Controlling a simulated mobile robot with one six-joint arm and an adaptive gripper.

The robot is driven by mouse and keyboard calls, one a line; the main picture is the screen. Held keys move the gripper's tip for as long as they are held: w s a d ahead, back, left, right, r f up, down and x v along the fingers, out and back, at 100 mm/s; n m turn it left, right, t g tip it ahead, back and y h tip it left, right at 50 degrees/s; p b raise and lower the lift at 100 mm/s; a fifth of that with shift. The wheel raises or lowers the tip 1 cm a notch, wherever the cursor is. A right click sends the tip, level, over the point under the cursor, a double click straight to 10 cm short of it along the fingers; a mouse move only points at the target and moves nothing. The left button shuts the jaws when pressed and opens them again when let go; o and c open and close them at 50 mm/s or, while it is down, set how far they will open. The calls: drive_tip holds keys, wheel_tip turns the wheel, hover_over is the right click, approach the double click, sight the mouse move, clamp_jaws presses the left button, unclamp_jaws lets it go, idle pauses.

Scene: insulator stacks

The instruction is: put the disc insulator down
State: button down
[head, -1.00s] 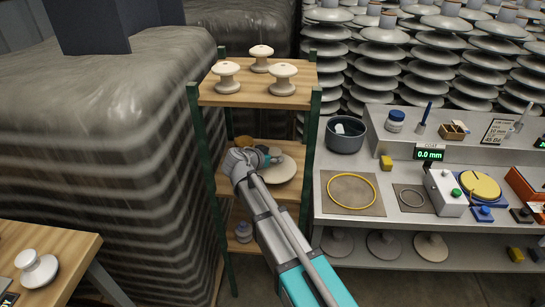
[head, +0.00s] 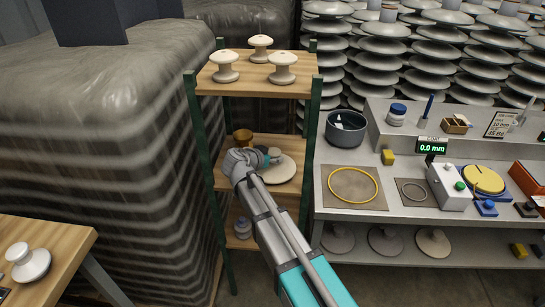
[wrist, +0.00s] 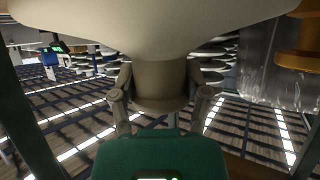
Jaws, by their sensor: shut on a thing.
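The cream disc insulator (head: 281,170) is at the middle shelf of the wooden rack (head: 262,192), over its board. I cannot tell whether it touches the board. My gripper (head: 272,156) is over the disc, shut on its narrow neck. In the wrist view my gripper (wrist: 161,102) has one finger on each side of the neck, and the disc's broad cream plate (wrist: 160,25) fills the top of the picture.
Several cream insulators (head: 283,68) stand on the top shelf. The rack's green posts (head: 311,140) flank the opening. A grey workbench (head: 330,212) is close on the right.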

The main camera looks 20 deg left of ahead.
drive_tip(key=shift+f, duration=0.35)
drive_tip(key=shift+c, duration=0.4)
unclamp_jaws()
drive_tip(key=shift+r, duration=0.15)
drive_tip(key=p+v, duration=0.5)
drive_tip(key=v, duration=0.7)
drive_tip(key=shift+s, duration=0.1)
idle(0.7)
